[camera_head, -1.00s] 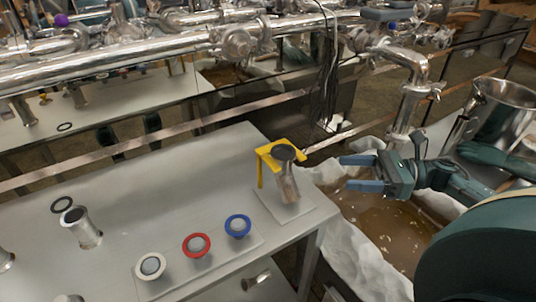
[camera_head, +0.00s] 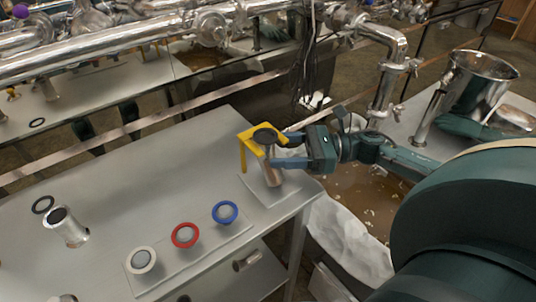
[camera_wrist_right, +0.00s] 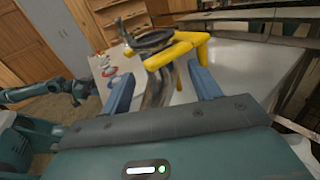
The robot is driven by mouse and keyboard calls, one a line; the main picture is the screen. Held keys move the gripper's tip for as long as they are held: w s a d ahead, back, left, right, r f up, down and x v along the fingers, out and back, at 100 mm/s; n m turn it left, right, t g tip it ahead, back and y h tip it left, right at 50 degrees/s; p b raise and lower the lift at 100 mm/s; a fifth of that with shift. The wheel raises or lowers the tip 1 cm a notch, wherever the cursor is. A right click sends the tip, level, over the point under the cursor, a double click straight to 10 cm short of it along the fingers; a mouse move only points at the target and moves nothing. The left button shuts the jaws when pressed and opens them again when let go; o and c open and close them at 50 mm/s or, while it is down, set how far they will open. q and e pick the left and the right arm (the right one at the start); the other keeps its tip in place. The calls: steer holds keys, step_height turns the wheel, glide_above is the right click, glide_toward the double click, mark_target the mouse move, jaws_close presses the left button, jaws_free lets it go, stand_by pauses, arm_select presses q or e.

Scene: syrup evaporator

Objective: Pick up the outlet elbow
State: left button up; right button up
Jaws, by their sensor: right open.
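The outlet elbow appears to be the shiny metal pipe piece (camera_head: 271,177) with a dark round top, standing at a yellow bracket (camera_head: 244,158) on the table's right corner. In the right wrist view the metal piece (camera_wrist_right: 160,88) stands between the two blue fingers, beside the yellow bracket (camera_wrist_right: 188,48). My right gripper (camera_head: 278,152) is open around it; I cannot tell whether a finger touches it. What looks like my left arm, with its gripper (camera_wrist_right: 84,88), shows small at the left of the right wrist view; its jaws are unclear.
White, red (camera_head: 185,235) and blue ringed parts sit in a row on a plate. Metal piping (camera_head: 110,40) runs behind. The table's middle (camera_head: 140,190) is clear.

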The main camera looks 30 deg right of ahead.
steer(key=shift+x, duration=1.05)
steer(key=c, duration=1.1)
steer(key=shift+c, duration=0.2)
steer(key=shift+r, duration=0.1)
